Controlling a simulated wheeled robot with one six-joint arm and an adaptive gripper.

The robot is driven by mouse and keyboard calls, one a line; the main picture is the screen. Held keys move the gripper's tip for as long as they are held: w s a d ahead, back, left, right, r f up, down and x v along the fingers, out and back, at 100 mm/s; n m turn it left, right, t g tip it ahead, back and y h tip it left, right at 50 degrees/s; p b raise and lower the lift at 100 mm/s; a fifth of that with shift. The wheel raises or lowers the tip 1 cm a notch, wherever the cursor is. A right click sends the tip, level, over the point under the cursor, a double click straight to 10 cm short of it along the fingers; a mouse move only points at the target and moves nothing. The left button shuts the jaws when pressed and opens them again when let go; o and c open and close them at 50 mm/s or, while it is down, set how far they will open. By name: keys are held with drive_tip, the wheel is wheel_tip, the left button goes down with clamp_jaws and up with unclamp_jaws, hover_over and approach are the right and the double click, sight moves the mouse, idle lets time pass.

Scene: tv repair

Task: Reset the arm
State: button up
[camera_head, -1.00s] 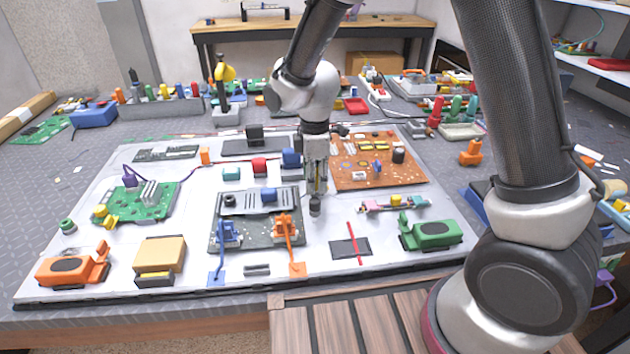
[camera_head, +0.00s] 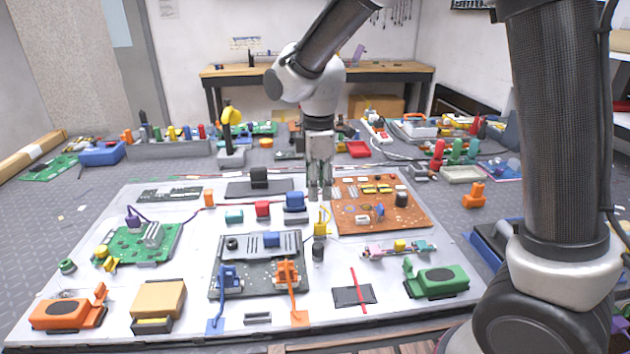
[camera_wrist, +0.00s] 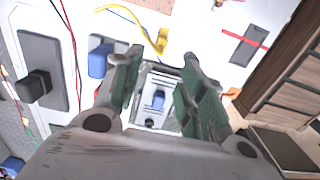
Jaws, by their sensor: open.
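My gripper (camera_head: 320,192) hangs from my arm over the white board (camera_head: 185,240), between the blue block (camera_head: 295,202) and the brown circuit board (camera_head: 362,212). In the wrist view my gripper (camera_wrist: 160,88) has its two fingers apart with nothing between them. A yellow part (camera_head: 321,222) stands on the board below the fingertips, above a small black cylinder (camera_head: 318,251). The yellow part also shows beyond the fingers in the wrist view (camera_wrist: 163,38). A dark module with a silver plate (camera_head: 262,244) and blue and orange clips lies on the board.
A green circuit board (camera_head: 160,243), an orange device (camera_head: 65,314), a tan box (camera_head: 157,298) and a green device (camera_head: 437,281) lie on the white board. Bins and tools crowd the back of the grey table. A wooden bench (camera_head: 310,70) stands behind.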

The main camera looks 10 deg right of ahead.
drive_tip(key=s+d+r+m+t, duration=0.1)
drive_tip(key=s+d+r+m, duration=0.3)
drive_tip(key=d, duration=0.5)
drive_tip(key=s+d+r+m+t, duration=0.2)
drive_tip(key=s+d+r+m, duration=0.2)
drive_tip(key=s+d+m, duration=0.4)
drive_tip(key=s+d+r+m+t, duration=0.1)
drive_tip(key=s+d+r+m, duration=0.3)
drive_tip(key=s+d+m, duration=0.2)
drive_tip(key=s+d, duration=0.2)
drive_tip(key=d, duration=0.2)
drive_tip(key=shift+s+d+r, duration=0.2)
drive_tip(key=shift+s+r, duration=0.05)
drive_tip(key=shift+s, duration=0.05)
